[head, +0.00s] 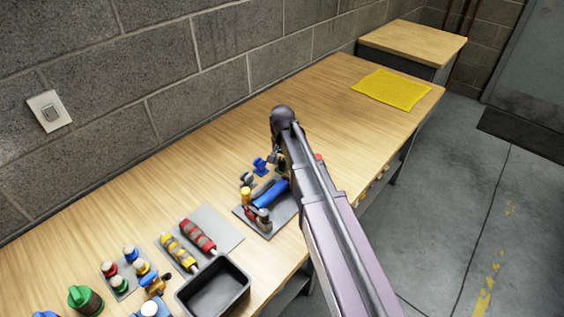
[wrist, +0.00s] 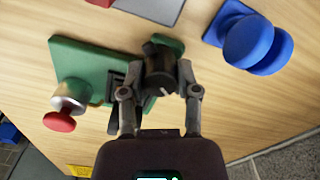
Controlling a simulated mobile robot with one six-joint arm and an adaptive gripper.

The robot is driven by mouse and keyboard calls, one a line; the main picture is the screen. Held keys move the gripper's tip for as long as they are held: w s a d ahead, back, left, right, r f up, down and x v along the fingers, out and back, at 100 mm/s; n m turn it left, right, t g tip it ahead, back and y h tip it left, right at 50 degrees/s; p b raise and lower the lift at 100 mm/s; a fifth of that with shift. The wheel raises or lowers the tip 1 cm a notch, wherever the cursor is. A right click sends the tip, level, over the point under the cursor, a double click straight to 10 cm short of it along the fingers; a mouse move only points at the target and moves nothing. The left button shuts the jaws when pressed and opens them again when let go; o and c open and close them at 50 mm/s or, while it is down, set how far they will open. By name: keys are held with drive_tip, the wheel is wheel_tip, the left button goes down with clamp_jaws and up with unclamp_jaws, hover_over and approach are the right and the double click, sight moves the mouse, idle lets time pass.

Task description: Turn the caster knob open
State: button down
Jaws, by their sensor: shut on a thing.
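In the wrist view, a dark, round caster knob (wrist: 161,86) with a short white mark stands at the edge of a green plate (wrist: 75,58). My gripper (wrist: 160,68) has one finger on each side of this knob and is shut on it. The white mark points slantwise. The fingers and the knob hide part of the plate and the knob's mount. In the head view, my arm covers most of the spot where the gripper is, so the knob cannot be made out there.
Beside the grip, the wrist view shows a red-capped silver post (wrist: 68,105) and a blue knob (wrist: 258,42). In the head view, the bench (head: 330,95) holds a black bin (head: 213,287), red and yellow handles (head: 197,235), and a yellow mat (head: 391,89). The bench's far part is mostly clear.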

drive_tip(key=shift+n, duration=0.4)
drive_tip(key=n, duration=0.3)
drive_tip(key=shift+n, duration=2.1)
drive_tip(key=shift+c, duration=1.7)
unclamp_jaws()
drive_tip(key=shift+m, duration=0.3)
